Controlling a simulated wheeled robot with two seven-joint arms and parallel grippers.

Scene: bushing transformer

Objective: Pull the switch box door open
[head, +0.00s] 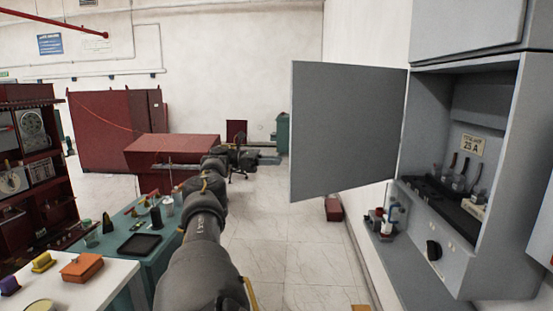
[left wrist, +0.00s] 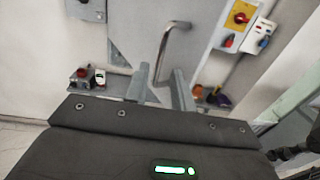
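The switch box (head: 455,265) stands at the right in the head view. Its flat grey door (head: 345,130) stands wide open, swung out to the left and showing a plain face. My left arm reaches forward from the bottom middle, with its far end left of the door and apart from it in the picture. In the left wrist view my left gripper (left wrist: 160,88) has its two fingers apart. A bent metal handle (left wrist: 167,48) on a grey panel shows beyond them, its lower end between the fingers in the picture. I cannot tell any contact. My right gripper is not in view.
A teal table (head: 155,262) and a white table (head: 90,290) with small items stand at the left. A red bench (head: 172,150) and red cabinets (head: 100,125) are farther back. A small shelf (head: 385,226) sits under the door. Tiled floor (head: 260,245) is clear between.

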